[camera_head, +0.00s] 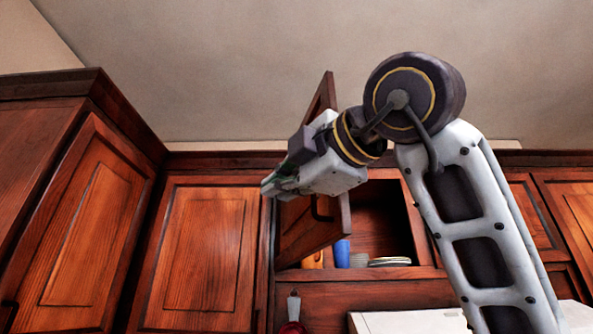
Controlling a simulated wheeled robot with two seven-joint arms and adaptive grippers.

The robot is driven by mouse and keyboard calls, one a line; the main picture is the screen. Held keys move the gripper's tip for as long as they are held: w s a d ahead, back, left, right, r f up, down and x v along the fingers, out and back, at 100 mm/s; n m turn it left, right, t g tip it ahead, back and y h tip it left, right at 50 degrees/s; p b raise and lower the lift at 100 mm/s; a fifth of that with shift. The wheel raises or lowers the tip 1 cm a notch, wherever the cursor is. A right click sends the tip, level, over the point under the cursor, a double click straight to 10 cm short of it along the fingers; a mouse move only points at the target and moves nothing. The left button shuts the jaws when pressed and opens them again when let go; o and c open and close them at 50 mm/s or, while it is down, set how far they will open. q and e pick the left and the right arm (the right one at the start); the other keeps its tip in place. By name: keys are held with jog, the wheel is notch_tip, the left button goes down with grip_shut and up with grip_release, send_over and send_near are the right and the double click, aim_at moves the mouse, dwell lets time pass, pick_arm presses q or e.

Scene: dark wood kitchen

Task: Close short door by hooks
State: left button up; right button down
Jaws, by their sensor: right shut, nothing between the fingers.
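The short wooden door (298,236) of an upper cabinet stands open, swung out toward me from the left side of its opening. My right arm reaches up from the lower right and crosses in front of the opening. My right gripper (269,187) is shut and empty, pointing left in front of the door's middle part, which it hides. I cannot tell whether it touches the door. My left gripper is not in view.
Inside the open cabinet (380,215) are a blue cup (342,253), an orange item (312,261) and stacked plates (389,261). Closed tall doors (203,250) stand at the left. A white box-like surface (400,322) lies below. The ceiling is above.

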jog(key=w+d+p, duration=0.1)
jog(key=w+d, duration=0.1)
jog(key=d, duration=0.1)
jog(key=shift+w+p, duration=0.1)
jog(key=shift+p, duration=0.25)
jog(key=shift+d, duration=0.15)
dwell(0.4)
